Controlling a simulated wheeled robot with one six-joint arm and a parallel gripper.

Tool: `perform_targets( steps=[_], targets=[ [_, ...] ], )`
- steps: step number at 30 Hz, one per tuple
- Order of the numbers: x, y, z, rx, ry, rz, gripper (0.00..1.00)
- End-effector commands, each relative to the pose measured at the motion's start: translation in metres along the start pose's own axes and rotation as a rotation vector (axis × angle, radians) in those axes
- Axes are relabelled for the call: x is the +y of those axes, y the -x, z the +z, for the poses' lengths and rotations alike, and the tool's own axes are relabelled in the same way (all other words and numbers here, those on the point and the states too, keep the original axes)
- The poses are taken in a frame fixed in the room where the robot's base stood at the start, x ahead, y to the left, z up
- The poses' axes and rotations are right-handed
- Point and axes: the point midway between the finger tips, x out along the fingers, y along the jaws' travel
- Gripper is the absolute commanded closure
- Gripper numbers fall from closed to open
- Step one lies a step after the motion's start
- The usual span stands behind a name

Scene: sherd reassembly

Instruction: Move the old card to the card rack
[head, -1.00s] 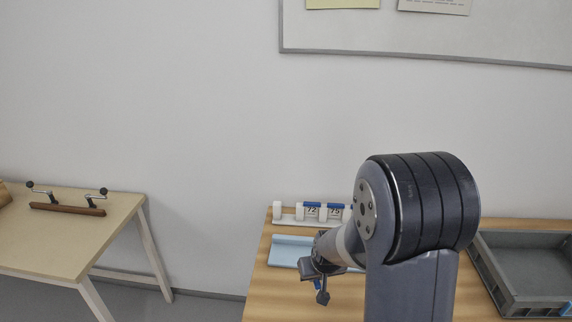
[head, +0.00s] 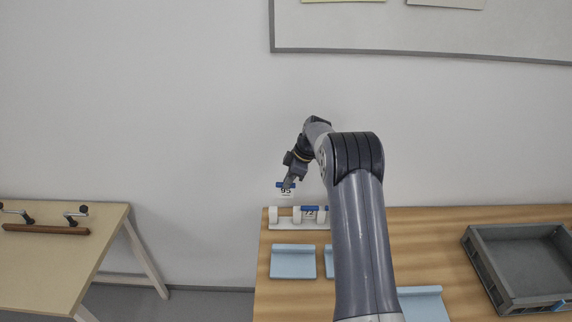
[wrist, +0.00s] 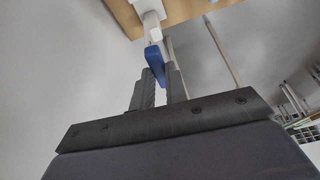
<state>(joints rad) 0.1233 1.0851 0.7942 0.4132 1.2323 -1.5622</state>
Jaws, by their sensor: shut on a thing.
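My gripper (head: 289,180) is shut on a card with a blue top edge, marked 95 (head: 286,191). It holds the card in the air above the left end of the card rack (head: 284,226), apart from it in the head view. The rack is white, with upright posts, and holds a blue-topped card marked 72 (head: 309,213). My arm hides the rack's right part. In the wrist view the blue edge of the held card (wrist: 154,60) sits between my fingertips (wrist: 159,75), with a white post of the rack beyond it. Which card is the old one cannot be told.
Pale blue trays (head: 293,262) lie on the wooden table (head: 440,250) in front of the rack. A grey bin (head: 520,262) stands at the right. A separate table (head: 60,255) at the left carries a brown bar with two handles. A white wall is behind.

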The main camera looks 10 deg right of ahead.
Motion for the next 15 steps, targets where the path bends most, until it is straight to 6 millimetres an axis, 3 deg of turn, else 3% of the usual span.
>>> perform_targets(
  steps=[7, 15],
  targets=[
    [0.005, 0.004, -0.004, 0.0, 0.066, -0.027, 1.0],
    [0.005, -0.01, 0.002, -0.001, 0.065, -0.028, 1.0]
  ],
)
